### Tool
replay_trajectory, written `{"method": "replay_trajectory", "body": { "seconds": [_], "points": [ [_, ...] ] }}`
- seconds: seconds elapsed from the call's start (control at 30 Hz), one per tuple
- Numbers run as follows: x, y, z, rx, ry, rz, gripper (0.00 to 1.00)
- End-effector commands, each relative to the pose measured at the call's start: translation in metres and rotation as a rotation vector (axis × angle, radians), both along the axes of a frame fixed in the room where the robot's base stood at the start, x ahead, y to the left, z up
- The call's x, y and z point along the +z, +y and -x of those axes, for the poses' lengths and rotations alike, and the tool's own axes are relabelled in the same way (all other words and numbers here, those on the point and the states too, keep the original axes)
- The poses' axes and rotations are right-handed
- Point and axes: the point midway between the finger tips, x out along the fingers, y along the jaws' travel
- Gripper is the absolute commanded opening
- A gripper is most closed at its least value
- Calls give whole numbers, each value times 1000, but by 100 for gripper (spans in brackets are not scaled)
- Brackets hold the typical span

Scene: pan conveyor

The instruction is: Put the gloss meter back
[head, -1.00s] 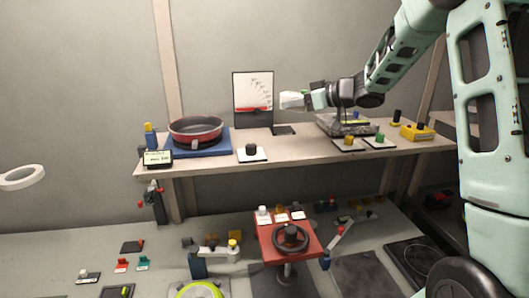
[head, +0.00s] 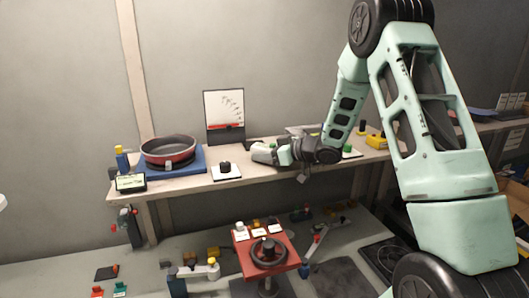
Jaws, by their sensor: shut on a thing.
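My gripper (head: 260,153) is low over the shelf (head: 188,186), just right of the white card with a black knob (head: 226,170). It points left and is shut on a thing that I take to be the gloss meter. That thing is too small and too covered by the pale fingers to make out. The gripper and forearm also hide part of the shelf behind them, including most of a dark flat pad (head: 250,142).
A red pan (head: 168,158) sits on a blue base at the shelf's left, with a small display (head: 130,182) before it. A chart board (head: 224,111) stands behind. A yellow block (head: 376,142) is at right. Below are a red stand with a handwheel (head: 268,250) and several small fixtures.

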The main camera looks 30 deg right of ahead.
Motion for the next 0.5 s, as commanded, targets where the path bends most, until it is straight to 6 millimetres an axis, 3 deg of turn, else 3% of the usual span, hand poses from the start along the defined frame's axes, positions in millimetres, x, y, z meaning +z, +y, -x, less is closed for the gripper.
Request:
{"method": "replay_trajectory", "body": {
  "seconds": [0.27,0.3,0.37,0.5],
  "points": [
    [-3,0,0,0,-2,0,2],
    [-4,0,0,0,0,0,41],
    [-3,0,0,0,0,0,57],
    [-3,0,0,0,0,0,60]
  ]
}}
